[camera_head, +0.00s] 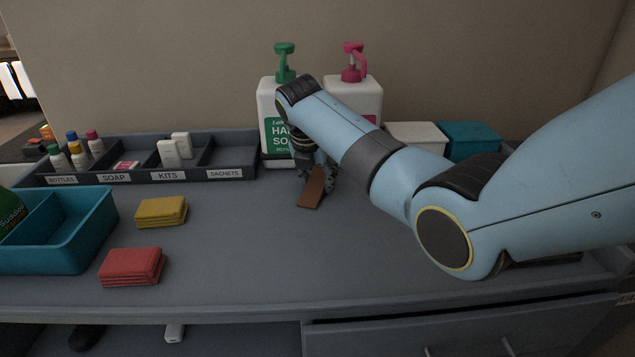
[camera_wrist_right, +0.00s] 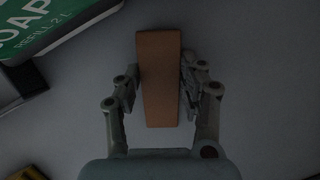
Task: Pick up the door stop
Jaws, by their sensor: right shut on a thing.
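The door stop is a brown wedge (camera_head: 312,187) on the grey counter (camera_head: 235,240), in front of the soap pump bottles. In the right wrist view the door stop (camera_wrist_right: 160,80) lies lengthwise between the two fingers. My right gripper (camera_wrist_right: 160,88) is shut on it, one finger pad at each long side. In the head view my right gripper (camera_head: 318,178) is partly hidden behind my forearm and the wedge. I cannot tell whether the wedge is clear of the counter. My left gripper is not in view.
A green-pump bottle (camera_head: 270,105) and a pink-pump bottle (camera_head: 365,98) stand close behind. A labelled organizer (camera_head: 225,173) is at the back left. A yellow cloth stack (camera_head: 161,212), a red cloth stack (camera_head: 132,267) and a teal bin (camera_head: 85,245) are left. The front middle is clear.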

